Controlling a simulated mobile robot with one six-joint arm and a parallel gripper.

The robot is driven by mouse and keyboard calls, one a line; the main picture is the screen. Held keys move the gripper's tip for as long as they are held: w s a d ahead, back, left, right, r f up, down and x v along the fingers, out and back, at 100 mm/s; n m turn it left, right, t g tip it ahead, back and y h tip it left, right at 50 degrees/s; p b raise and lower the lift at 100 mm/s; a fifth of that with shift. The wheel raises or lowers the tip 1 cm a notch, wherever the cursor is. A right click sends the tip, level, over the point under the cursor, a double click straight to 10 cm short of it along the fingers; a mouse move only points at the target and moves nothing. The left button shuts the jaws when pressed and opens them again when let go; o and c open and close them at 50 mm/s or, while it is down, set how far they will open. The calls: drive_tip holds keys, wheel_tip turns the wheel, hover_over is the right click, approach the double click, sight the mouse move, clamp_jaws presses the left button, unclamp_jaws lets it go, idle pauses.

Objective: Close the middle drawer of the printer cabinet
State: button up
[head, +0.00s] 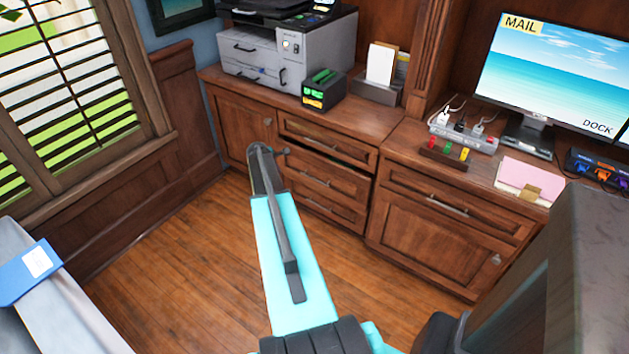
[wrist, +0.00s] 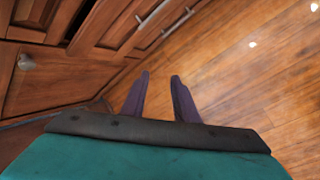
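The printer cabinet (head: 393,121) is brown wood, with a door on the left and a stack of three drawers on the right. Its middle drawer (head: 341,184) has a dark gap above its front and appears to stand out slightly. My arm crosses in front of the cabinet in the head view and hides part of its door and drawer edges; the fingers cannot be made out there. In the wrist view, my gripper (wrist: 160,77) has two purple fingers spread apart with nothing between them. Drawer fronts with metal handles lie beyond the fingertips, with no contact visible.
A printer (head: 290,48) and a small dark box (head: 323,91) stand on the cabinet top. Another cabinet (head: 425,228) with a monitor (head: 553,70) stands at the right. Open wood floor (head: 190,255) lies before the cabinets. A blue item (head: 28,275) is at lower left.

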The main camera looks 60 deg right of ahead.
drive_tip(key=w+a+f+m+t+y+b, duration=0.2)
drive_tip(key=a+m+t+y+b, duration=0.15)
drive_tip(key=m, duration=0.45)
drive_tip(key=w+a+f+m+t+y+b, duration=0.2)
drive_tip(key=w+a+f+m+t+b, duration=0.15)
drive_tip(key=m, duration=0.45)
drive_tip(key=s+d+f+m+t+h+b, duration=0.1)
drive_tip(key=s+d+m+t+h+b, duration=0.55)
drive_tip(key=s+d+m+b, duration=0.95)
drive_tip(key=s+d+f+m+h+b, duration=0.1)
drive_tip(key=s+d+f+b, duration=0.1)
drive_tip(key=s+f+b, duration=0.4)
drive_tip(key=s+b, duration=0.1)
drive_tip(key=s, duration=0.2)
drive_tip(key=shift+d+f+t, duration=0.3)
drive_tip(key=shift+d+t, duration=0.05)
